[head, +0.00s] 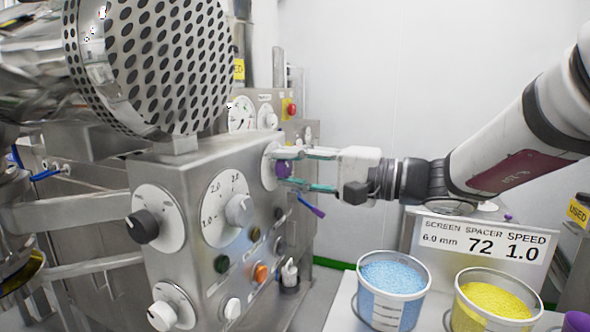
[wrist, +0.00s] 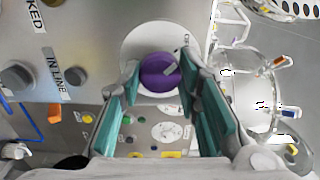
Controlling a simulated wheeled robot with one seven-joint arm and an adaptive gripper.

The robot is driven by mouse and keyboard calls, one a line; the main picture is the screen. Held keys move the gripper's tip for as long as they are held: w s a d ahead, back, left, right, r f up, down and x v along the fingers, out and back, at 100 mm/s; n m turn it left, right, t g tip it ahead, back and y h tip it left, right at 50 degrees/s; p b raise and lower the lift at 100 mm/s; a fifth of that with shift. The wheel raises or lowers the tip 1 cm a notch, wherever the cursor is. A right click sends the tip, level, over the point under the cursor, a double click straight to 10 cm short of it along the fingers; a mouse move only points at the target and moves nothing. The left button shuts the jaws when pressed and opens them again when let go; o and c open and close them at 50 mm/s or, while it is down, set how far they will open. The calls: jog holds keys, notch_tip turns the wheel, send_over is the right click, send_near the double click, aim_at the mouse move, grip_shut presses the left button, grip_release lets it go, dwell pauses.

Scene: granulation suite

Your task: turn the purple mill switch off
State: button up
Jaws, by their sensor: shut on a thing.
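The purple mill switch (head: 283,168) is a round knob on a white dial (head: 268,166) at the right edge of the steel control panel. In the wrist view the purple knob (wrist: 158,72) sits between my fingers, with a pale pointer mark aimed to the upper right. Part of the lettering on the white dial (wrist: 140,42) shows at its right side; the rest is hidden. My gripper (head: 300,170) reaches in from the right, its teal fingers on either side of the knob and shut on it. My gripper (wrist: 158,95) partly hides the knob's sides in the wrist view.
The panel (head: 160,170) also carries a black knob (head: 142,226), a grey knob (head: 239,209), and an orange button (head: 260,272). A perforated drum (head: 150,65) is above it. A blue-filled bucket (head: 393,285) and a yellow-filled bucket (head: 492,300) stand below my arm.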

jog(key=o, duration=1.1)
jog(key=shift+o, duration=0.2)
jog(key=shift+d, duration=0.1)
jog(key=v, duration=1.1)
jog(key=shift+s+d, duration=0.15)
jog(key=shift+d, duration=0.2)
